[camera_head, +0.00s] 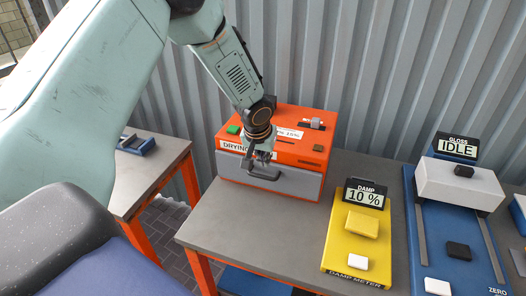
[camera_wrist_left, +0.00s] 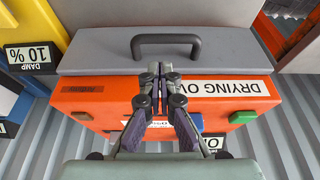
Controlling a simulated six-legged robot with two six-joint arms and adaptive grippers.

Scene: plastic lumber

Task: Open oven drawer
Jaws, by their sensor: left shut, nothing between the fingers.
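The orange drying oven (camera_head: 312,149) stands on the grey bench. Its grey drawer front (camera_head: 300,183) carries a dark bar handle (camera_head: 284,182). The drawer front looks flush with the oven body. My left gripper (camera_head: 260,158) comes down at the oven's front, with its fingers shut and empty near the handle. In the left wrist view the shut fingertips (camera_wrist_left: 160,72) lie at the orange edge by the drawer front, apart from the handle (camera_wrist_left: 166,39). The fingers cover part of the oven's label. My right gripper is not in view.
A yellow damp meter (camera_head: 354,258) reading 10 % stands right of the oven. A blue gloss unit (camera_head: 437,243) reading IDLE is farther right. A corrugated wall (camera_head: 340,60) is close behind. The bench (camera_head: 245,222) before the drawer is clear.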

